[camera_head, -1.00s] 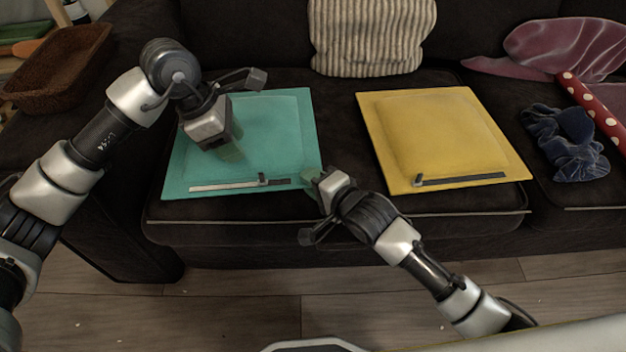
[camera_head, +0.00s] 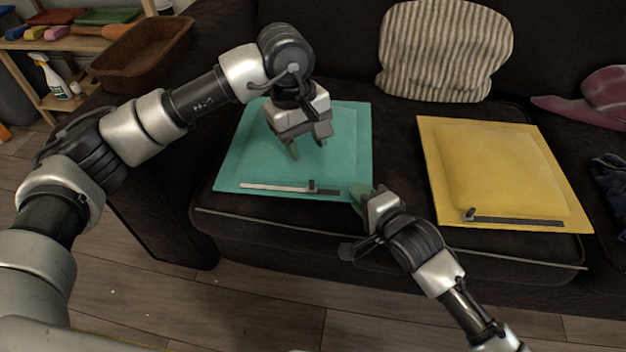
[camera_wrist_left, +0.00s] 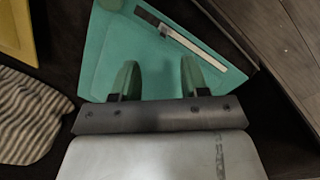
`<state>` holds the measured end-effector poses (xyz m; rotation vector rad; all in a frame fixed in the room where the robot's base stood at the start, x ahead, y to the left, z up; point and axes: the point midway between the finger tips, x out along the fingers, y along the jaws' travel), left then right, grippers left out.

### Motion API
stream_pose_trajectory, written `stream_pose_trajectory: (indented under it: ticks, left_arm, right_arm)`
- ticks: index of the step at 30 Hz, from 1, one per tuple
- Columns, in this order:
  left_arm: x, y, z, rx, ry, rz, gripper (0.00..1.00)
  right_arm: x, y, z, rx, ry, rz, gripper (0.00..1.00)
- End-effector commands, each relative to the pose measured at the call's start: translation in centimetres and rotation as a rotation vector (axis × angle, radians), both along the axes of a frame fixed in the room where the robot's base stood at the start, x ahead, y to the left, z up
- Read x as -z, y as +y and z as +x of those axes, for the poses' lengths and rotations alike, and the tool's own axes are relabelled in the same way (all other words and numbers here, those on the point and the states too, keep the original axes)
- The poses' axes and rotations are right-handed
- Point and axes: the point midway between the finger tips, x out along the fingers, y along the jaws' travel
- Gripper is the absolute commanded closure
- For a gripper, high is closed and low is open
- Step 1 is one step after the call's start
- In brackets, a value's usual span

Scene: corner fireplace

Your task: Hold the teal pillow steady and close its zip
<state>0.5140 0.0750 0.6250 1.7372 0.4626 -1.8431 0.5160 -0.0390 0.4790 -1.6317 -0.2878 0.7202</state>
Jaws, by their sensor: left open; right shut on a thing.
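The teal pillow (camera_head: 345,130) lies flat on the sofa seat. Its zip (camera_head: 275,187) runs along the near edge, light on the left part and dark on the right, with the dark zip pull (camera_head: 312,186) right of the middle. The zip pull also shows in the left wrist view (camera_wrist_left: 164,30). My left gripper (camera_head: 307,148) is open and empty above the middle of the pillow; its two green fingers (camera_wrist_left: 158,80) point toward the zip side. My right gripper (camera_head: 358,194) is shut on the pillow's near right corner, and its fingertips are partly hidden.
A yellow pillow (camera_head: 495,170) with its own zip lies to the right. A striped cushion (camera_head: 440,50) leans on the sofa back. A brown basket (camera_head: 145,50) and a shelf with a spray bottle (camera_head: 55,80) are at the left. Dark seat shows between the pillows.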

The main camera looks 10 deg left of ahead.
Motion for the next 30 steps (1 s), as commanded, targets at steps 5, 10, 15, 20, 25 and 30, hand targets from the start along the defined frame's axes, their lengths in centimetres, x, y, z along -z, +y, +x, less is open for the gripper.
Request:
stream_pose_trajectory:
  ticks: [5, 10, 15, 20, 25, 30]
  left_arm:
    - [-0.5, -0.6, 0.1, 0.336, -0.043, 0.076, 0.55]
    - [-0.8, -0.7, 0.2, 0.542, -0.059, 0.121, 0.55]
    - [-0.6, -0.8, 0.3, 0.625, -0.06, 0.138, 0.55]
    - [1.3, -0.8, 0.2, 0.634, -0.058, 0.14, 0.55]
    - [4.8, -0.9, 0.2, 0.633, -0.057, 0.137, 0.55]
    - [8.0, -0.9, 0.2, 0.631, -0.057, 0.138, 0.55]
  right_arm:
    - [0.6, -0.1, -0.1, 0.0, 0.01, -0.016, 1.0]
    - [0.7, -0.1, -0.1, 0.0, 0.01, -0.016, 1.0]
    - [0.7, -0.1, -0.1, 0.0, 0.01, -0.016, 1.0]
    - [0.6, -0.1, -0.1, 0.0, 0.01, -0.016, 1.0]
    - [0.6, -0.1, -0.1, 0.0, 0.009, -0.016, 1.0]
    - [0.6, -0.1, -0.1, 0.001, 0.009, -0.016, 1.0]
